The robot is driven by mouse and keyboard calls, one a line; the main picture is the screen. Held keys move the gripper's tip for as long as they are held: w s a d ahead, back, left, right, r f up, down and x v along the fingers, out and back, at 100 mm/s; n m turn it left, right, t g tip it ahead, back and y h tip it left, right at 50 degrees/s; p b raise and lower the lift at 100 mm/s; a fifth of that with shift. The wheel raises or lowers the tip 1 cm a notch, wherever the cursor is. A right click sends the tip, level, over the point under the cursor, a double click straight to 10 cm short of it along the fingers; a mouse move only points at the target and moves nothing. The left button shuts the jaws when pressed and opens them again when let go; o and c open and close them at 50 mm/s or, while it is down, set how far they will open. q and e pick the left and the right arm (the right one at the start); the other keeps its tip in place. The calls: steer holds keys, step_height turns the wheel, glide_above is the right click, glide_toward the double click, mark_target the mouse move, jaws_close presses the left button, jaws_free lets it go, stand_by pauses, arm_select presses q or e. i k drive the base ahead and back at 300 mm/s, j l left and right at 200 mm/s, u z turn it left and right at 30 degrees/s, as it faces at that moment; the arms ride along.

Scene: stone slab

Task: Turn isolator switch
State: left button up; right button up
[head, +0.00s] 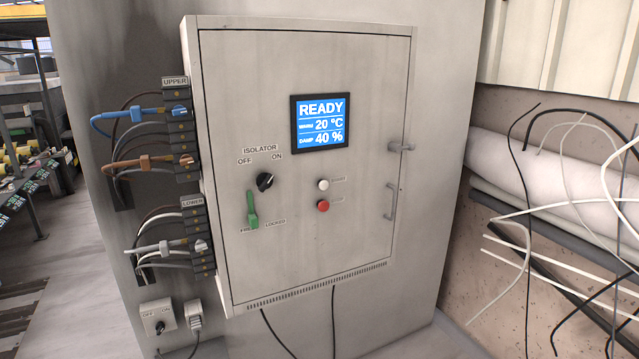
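The isolator switch (264,182) is a round black knob on the front of a grey cabinet (240,100), under the label ISOLATOR with OFF on the left and ON on the right. A light mark on the knob seems to point up and right, towards ON. A green lever (251,210) sits below it, over the labels FREE and LOCKED, with its long arm pointing up. A blue display (320,123) reads READY, 20 °C and 40 %. Neither of my grippers shows in the head view.
A white button (323,184) and a red button (322,206) sit right of the knob. Terminal blocks with coloured cables (140,115) line the cabinet's left side. A small OFF/ON switch box (158,320) is low at left. Loose wires (530,210) and pipes are at right.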

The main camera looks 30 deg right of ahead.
mark_target(265, 181)
steer(key=i+l, duration=0.3)
steer(key=l, duration=0.15)
steer(key=i+l, duration=0.25)
steer(key=l, duration=0.2)
steer(key=i+l, duration=0.3)
steer(key=l, duration=0.15)
steer(key=i+l, duration=0.25)
steer(key=l, duration=0.15)
